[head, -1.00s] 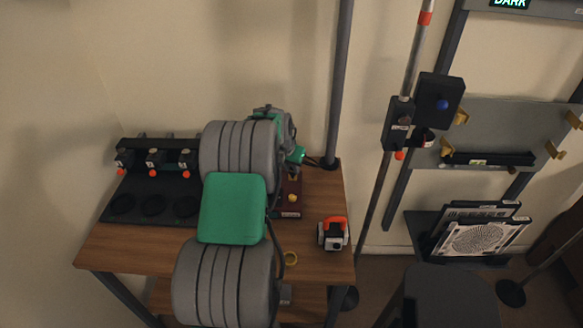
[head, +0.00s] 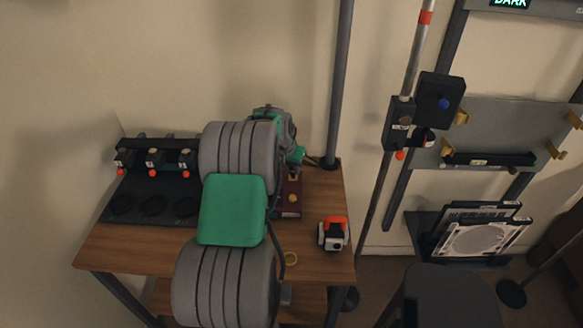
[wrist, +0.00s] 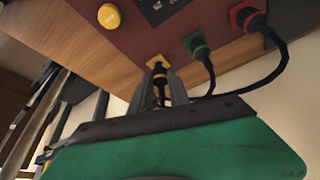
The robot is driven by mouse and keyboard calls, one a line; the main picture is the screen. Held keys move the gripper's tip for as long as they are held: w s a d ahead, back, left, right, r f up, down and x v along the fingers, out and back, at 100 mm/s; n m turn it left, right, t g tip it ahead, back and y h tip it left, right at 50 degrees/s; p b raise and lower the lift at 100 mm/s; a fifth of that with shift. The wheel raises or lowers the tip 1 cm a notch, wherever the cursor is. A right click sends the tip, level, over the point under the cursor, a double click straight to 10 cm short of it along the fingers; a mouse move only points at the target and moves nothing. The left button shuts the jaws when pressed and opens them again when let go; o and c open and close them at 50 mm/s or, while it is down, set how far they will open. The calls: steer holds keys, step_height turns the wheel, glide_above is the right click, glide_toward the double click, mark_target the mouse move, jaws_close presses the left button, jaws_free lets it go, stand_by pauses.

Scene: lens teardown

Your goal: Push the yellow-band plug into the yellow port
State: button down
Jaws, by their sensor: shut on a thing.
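In the wrist view the yellow port (wrist: 155,61) is on the face of a dark red box (wrist: 160,30). My gripper (wrist: 167,88) is shut on a dark plug (wrist: 160,80) just in front of this port. The plug's far end meets or overlaps the port. I cannot tell how deep it sits, and its yellow band is not clear. The fingers hide part of the plug. In the head view the red box (head: 291,207) shows beside my arm, which hides most of the port area and the gripper's fingertips.
A green port (wrist: 200,46) and a red port (wrist: 247,16) beside it hold plugs with black cables. A yellow button (wrist: 109,16) is on the box.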

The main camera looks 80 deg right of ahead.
steer(key=shift+f+b, duration=0.6)
steer(key=shift+b, duration=0.1)
stand_by(0.6)
steer(key=c, duration=1.2)
jaws_free()
steer(key=shift+o, duration=0.2)
steer(key=b+v, duration=0.1)
steer(key=v, duration=0.6)
steer(key=shift+a+r, duration=0.2)
steer(key=shift+r, duration=0.15)
